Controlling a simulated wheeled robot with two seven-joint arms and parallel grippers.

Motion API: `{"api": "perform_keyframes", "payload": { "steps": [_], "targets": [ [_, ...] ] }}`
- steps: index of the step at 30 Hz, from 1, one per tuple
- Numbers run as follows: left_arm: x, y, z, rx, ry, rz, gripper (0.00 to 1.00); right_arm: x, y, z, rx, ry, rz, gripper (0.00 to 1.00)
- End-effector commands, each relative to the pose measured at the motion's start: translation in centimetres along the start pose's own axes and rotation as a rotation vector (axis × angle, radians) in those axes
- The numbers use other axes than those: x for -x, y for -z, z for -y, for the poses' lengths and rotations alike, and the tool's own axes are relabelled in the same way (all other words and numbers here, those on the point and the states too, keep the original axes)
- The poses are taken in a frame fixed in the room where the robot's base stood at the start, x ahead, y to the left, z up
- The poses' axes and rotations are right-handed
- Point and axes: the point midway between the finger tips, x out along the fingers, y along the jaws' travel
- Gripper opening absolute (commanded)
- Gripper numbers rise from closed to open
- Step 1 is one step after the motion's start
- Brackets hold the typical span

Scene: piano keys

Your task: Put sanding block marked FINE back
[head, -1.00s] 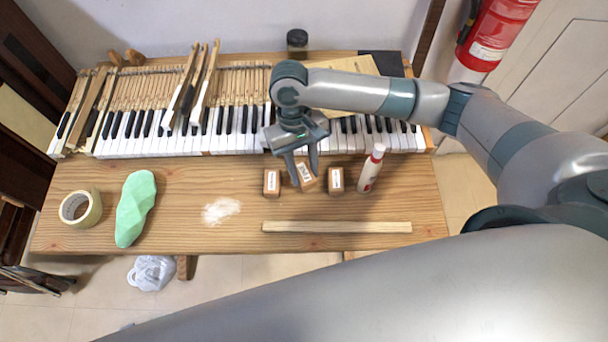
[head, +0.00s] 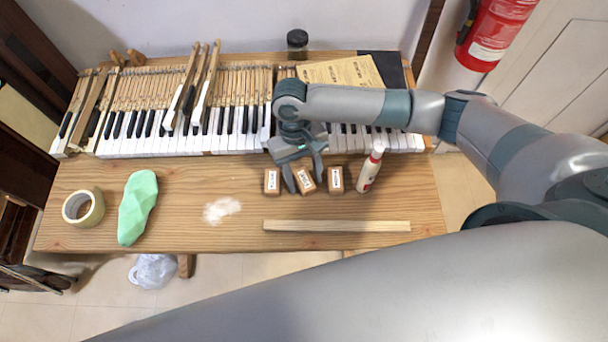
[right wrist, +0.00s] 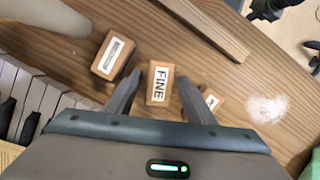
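The wooden sanding block marked FINE (right wrist: 158,87) stands on the table between two similar blocks, turned at an angle to them. In the head view it is the middle block (head: 306,181). My right gripper (head: 304,184) is open over it, one finger on each side. In the right wrist view, gaps show between the block and my right gripper's fingertips (right wrist: 160,78). One neighbour block (right wrist: 113,54) stands clear of the fingers. The other (right wrist: 210,99) is partly hidden behind a finger. My left gripper is not in view.
A white bottle (head: 370,168) stands right of the blocks. A wooden strip (head: 337,226) lies in front. White powder (head: 221,210), a green cloth-like piece (head: 136,207) and a tape roll (head: 83,207) lie to the left. Piano keys (head: 235,141) run behind.

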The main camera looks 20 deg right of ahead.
Motion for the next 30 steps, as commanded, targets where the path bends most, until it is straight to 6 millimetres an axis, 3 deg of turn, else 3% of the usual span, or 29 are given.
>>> {"api": "perform_keyframes", "payload": {
  "steps": [8, 14, 30],
  "targets": [
    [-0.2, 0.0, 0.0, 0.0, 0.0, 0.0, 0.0, 0.2, 0.0, 0.0, 0.001, 0.0, -0.001, 0.49],
    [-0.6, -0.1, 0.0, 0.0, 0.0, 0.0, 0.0, 1.8, 0.1, 0.0, -0.001, 0.001, -0.003, 0.49],
    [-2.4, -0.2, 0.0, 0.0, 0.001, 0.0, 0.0, 10.5, 0.0, 0.1, 0.001, 0.001, -0.002, 0.49]
  ]
}}
